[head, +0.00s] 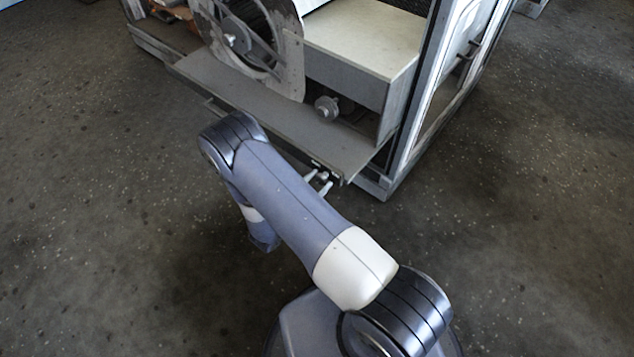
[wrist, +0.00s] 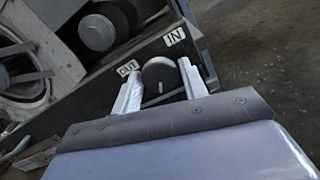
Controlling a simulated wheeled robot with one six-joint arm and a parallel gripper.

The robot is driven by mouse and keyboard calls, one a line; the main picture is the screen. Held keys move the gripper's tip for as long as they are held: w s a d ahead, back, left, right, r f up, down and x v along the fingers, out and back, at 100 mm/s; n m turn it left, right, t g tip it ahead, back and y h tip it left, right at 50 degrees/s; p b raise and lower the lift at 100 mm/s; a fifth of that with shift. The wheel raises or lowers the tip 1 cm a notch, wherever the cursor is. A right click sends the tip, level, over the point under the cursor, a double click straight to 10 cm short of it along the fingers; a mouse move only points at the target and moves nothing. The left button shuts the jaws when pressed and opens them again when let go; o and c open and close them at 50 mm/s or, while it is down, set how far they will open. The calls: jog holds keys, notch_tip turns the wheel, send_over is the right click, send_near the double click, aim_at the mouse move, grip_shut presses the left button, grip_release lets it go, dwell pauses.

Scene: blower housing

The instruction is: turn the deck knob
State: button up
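The deck knob (wrist: 159,74) is a dark round knob with a short white mark low on its face. It sits on a dark panel between an "OUT" label (wrist: 128,68) on the left and an "IN" label (wrist: 174,37) at the upper right. My gripper (wrist: 160,72) is open, with one pale finger on each side of the knob in the wrist view. I cannot tell whether the fingertips reach past its face or touch it. In the head view my gripper (head: 319,182) shows small at the front edge of the housing deck, and the knob is hard to make out there.
The grey deck (head: 260,112) carries a fan wheel (head: 240,38) and a round metal fitting (head: 326,107). A metal frame post (head: 420,100) stands to the right. My arm covers part of the front in the head view. The surrounding floor (head: 540,200) is clear.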

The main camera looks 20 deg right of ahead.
jog(key=c, duration=0.6)
jog(key=shift+o, duration=0.2)
jog(key=shift+f+m+b, duration=0.1)
jog(key=shift+m+b, duration=0.2)
jog(key=shift+b, duration=0.1)
jog(key=m+b, duration=0.4)
jog(key=shift+f+m+b, duration=0.15)
jog(key=shift+m+b, duration=0.15)
jog(key=m+b, duration=0.6)
jog(key=b, duration=0.1)
jog(key=shift+s+f, duration=0.1)
jog(key=m+b, duration=0.3)
jog(key=b, duration=0.1)
jog(key=shift+f, duration=0.1)
jog(key=m+b, duration=0.2)
jog(key=shift+m, duration=0.4)
jog(key=shift+r+m+b, duration=0.15)
jog(key=shift+m+b, duration=0.2)
jog(key=shift+m, duration=0.8)
jog(key=shift+r+m+b, duration=0.15)
jog(key=shift+m+b, duration=0.15)
jog(key=shift+m, duration=0.85)
